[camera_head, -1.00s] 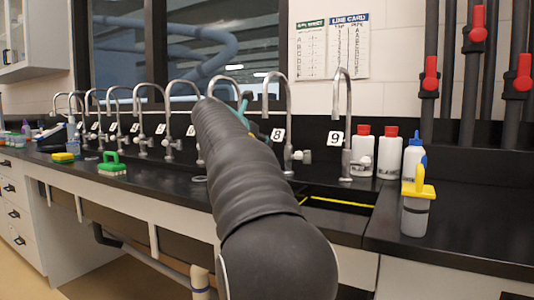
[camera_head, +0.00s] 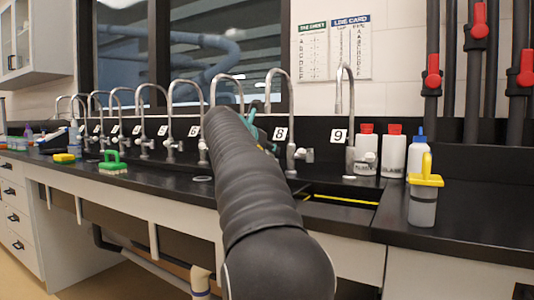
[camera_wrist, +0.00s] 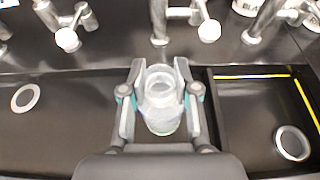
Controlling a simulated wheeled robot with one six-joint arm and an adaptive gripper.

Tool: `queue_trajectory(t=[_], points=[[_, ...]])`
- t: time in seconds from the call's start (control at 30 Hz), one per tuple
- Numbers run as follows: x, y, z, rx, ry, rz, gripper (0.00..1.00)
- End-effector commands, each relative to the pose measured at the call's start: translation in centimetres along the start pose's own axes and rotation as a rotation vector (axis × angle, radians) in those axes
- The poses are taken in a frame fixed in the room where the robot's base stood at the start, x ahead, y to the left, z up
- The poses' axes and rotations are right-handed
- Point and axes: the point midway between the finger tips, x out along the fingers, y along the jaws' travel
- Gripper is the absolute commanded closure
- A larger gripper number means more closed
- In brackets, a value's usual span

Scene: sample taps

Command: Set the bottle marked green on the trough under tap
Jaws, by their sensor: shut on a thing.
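My gripper (camera_wrist: 158,92) is shut on a clear, open-necked bottle (camera_wrist: 161,88), seen from above between the two fingers in the wrist view. A faint green tint shows low on the bottle, but I cannot read a mark. The bottle is over or on the dark trough (camera_wrist: 80,120), in front of a tap (camera_wrist: 158,20); I cannot tell if its base touches. In the head view my arm hides the bottle and most of the gripper. Several taps stand in a row with number cards, including 8 (camera_head: 280,134) and 9 (camera_head: 340,136).
A yellow-edged basin (camera_wrist: 252,75) lies right of the gripper. White bottles with red caps (camera_head: 394,155), a blue-capped bottle (camera_head: 418,155) and a yellow-topped container (camera_head: 424,200) stand at the right. A green brush (camera_head: 113,163) lies on the left counter.

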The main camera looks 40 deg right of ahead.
Motion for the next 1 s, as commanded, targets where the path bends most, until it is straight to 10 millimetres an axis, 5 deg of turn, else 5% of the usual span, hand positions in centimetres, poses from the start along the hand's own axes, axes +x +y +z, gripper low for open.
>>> queue_trajectory(t=[0.13, 0.17, 0.27, 0.63, 1.0], points=[[0.1, 0.1, -0.3, -0.001, 0.000, 0.001, 1.00], [0.0, 0.1, -0.3, 0.000, -0.001, 0.001, 0.65], [0.0, 0.1, -0.3, -0.001, 0.000, 0.002, 0.45], [-0.1, 0.1, 0.1, 0.000, 0.000, 0.002, 0.45], [-6.6, 0.1, 0.1, 0.000, -0.001, 0.006, 0.45]])
